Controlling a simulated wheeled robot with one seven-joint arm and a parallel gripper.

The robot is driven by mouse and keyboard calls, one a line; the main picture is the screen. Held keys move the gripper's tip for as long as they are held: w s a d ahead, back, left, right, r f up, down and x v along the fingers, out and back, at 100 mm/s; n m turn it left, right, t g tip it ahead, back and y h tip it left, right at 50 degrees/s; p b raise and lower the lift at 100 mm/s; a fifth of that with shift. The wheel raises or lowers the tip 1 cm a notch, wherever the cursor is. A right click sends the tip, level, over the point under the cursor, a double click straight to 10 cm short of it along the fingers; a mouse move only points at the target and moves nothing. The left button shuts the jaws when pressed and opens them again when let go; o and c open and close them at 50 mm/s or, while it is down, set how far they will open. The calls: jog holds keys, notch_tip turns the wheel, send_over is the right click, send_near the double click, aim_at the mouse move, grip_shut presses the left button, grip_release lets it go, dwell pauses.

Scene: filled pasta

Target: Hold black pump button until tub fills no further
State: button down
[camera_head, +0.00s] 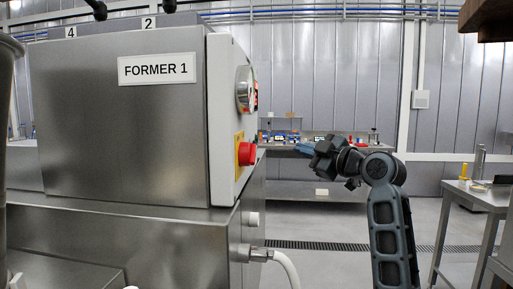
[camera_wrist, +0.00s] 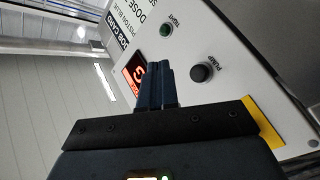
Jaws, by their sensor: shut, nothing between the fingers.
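The black pump button (camera_wrist: 201,72), labelled PUMP, is on a white tilted panel in the wrist view. My gripper (camera_wrist: 160,72) is shut and empty, with its fingertips pointing at the panel, left of the button in the picture. The button shows uncovered, and the fingers are not on it. In the head view my gripper (camera_head: 301,148) is right of the FORMER 1 machine (camera_head: 115,130), with a gap between it and the control box. The pump button is not visible in the head view. I cannot make out a tub in either view.
A green button (camera_wrist: 166,31) and a red lit display (camera_wrist: 135,78) are near the pump button. A red stop button (camera_head: 247,153) sticks out from the control box's side. A white hose (camera_head: 287,265) hangs below it. A metal table (camera_head: 485,196) stands at right.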

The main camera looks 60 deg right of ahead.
jog(key=w+a+p, duration=0.1)
jog(key=w+a, duration=0.2)
jog(key=w, duration=0.4)
jog(key=shift+w+p, duration=0.25)
jog(key=shift+p, duration=0.15)
jog(key=shift+w+a, duration=0.15)
dwell(1.7)
jog(key=shift+w+a, duration=0.1)
jog(key=shift+w, duration=0.15)
jog(key=shift+w+a, duration=0.15)
jog(key=shift+w, duration=0.25)
dwell(4.4)
